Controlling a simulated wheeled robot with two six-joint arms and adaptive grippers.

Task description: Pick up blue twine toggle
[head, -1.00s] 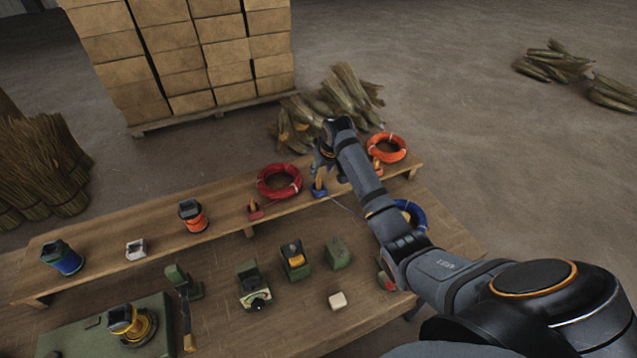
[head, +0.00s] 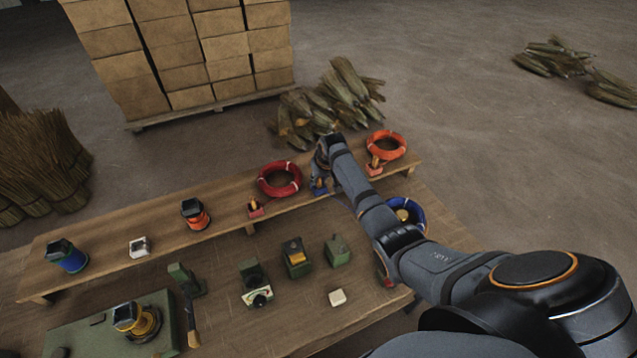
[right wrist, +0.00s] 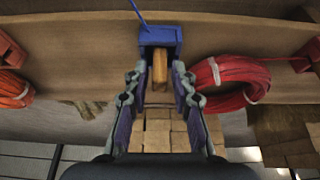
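The blue twine toggle is a wooden peg (right wrist: 159,68) in a blue block (right wrist: 160,38), seen at the top middle of the right wrist view. A thin blue strand rises from the block. In the head view the blue block (head: 319,187) sits on the raised plank, partly hidden by my right gripper (head: 320,170). In the right wrist view my right gripper (right wrist: 159,82) is open, its fingers on either side of the peg with gaps showing. My left gripper is not in view.
On the raised plank (head: 120,262), a red coil (head: 280,180) and red toggle block (head: 255,208) are left of the gripper. An orange coil (head: 387,145) and orange toggle block (head: 374,168) are right. A blue coil (head: 408,214) lies beside my right arm.

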